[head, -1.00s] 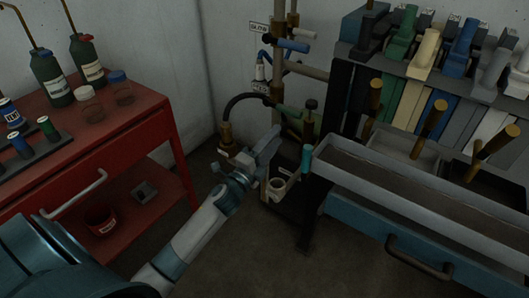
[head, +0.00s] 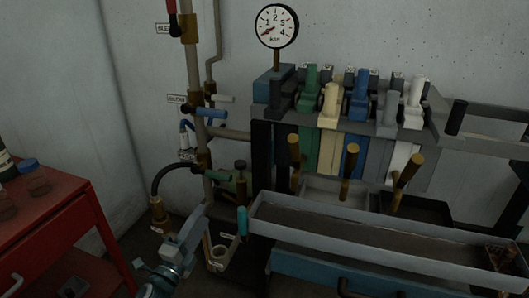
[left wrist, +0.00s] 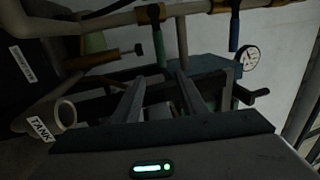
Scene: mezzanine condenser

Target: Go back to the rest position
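My left gripper (head: 198,218) comes in from the lower left in the head view, low beside the pipe stand and close to a pale cup-like fitting (head: 218,254). In the left wrist view its two fingers (left wrist: 160,88) stand apart with nothing held between them. That view also shows a pale round opening (left wrist: 62,112) beside a tag reading TANK. My right gripper is in neither view.
A vertical pipe (head: 201,100) with blue and green handled valves stands behind the gripper. A pressure gauge (head: 276,26), a rack of coloured levers (head: 330,105) and a long grey trough (head: 350,232) are to the right. A red cart (head: 50,225) is at left.

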